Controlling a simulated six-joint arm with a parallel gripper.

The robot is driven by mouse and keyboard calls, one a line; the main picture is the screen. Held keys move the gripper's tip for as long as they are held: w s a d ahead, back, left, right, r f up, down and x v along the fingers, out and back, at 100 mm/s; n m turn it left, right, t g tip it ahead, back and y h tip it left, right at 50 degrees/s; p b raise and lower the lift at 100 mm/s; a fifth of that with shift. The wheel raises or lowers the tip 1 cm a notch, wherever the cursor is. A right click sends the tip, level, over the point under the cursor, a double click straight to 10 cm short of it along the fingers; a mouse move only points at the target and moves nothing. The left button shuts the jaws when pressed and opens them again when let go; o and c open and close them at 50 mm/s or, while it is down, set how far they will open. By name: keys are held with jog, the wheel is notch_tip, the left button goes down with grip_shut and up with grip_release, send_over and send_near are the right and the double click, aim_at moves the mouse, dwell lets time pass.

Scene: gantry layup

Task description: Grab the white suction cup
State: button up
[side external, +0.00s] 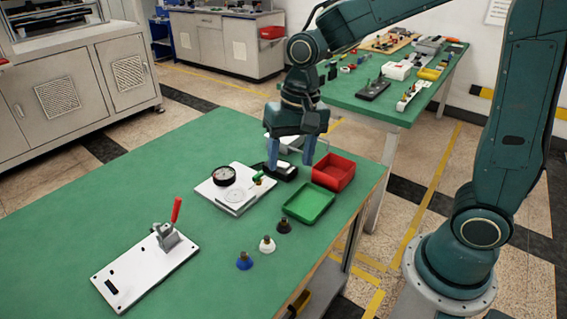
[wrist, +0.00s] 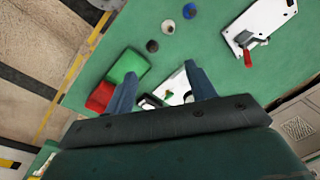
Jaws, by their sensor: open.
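The white suction cup (side external: 267,245) stands on the green table between a blue cup (side external: 244,261) and a black cup (side external: 284,227), each with a brass-coloured top. In the wrist view the white suction cup (wrist: 168,27) is near the top, beyond my fingertips. My gripper (side external: 290,158) is over the far part of the table, behind the green tray and well away from the cups. It also shows in the wrist view (wrist: 160,78), its two blue fingers spread apart with nothing held between them.
A green tray (side external: 291,213) and a red bin (side external: 345,168) lie between my gripper and the table's right edge. A white plate with a gauge (side external: 206,191) is beside them. A white plate with a red-handled clamp (side external: 125,283) lies front left. The left middle of the table is clear.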

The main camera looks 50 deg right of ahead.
aim_at(267, 237)
jog(key=w+a+f+m+g, duration=0.2)
jog(key=w+f+m, duration=0.1)
jog(key=f, duration=0.6)
jog(key=shift+w+a, duration=0.4)
jog(key=shift+w, duration=0.45)
jog(key=shift+f, duration=0.2)
jog(key=shift+s+a+f, duration=0.15)
jog(key=shift+f, duration=1.2)
jog(key=shift+s+a+f, duration=0.15)
jog(key=shift+f, duration=1.25)
jog(key=shift+s+a+f, duration=0.15)
jog(key=shift+f, duration=1.2)
jog(key=shift+s+a+f, duration=0.1)
jog(key=shift+a+f, duration=0.05)
jog(key=shift+f, duration=0.7)
jog(key=shift+s+a+f, duration=0.1)
jog(key=shift+a+f, duration=0.05)
jog(key=shift+f, duration=0.7)
jog(key=shift+s+a+f, duration=0.1)
jog(key=shift+a+f, duration=0.05)
jog(key=shift+f, duration=0.7)
jog(key=shift+c, duration=0.3)
jog(key=c, duration=1)
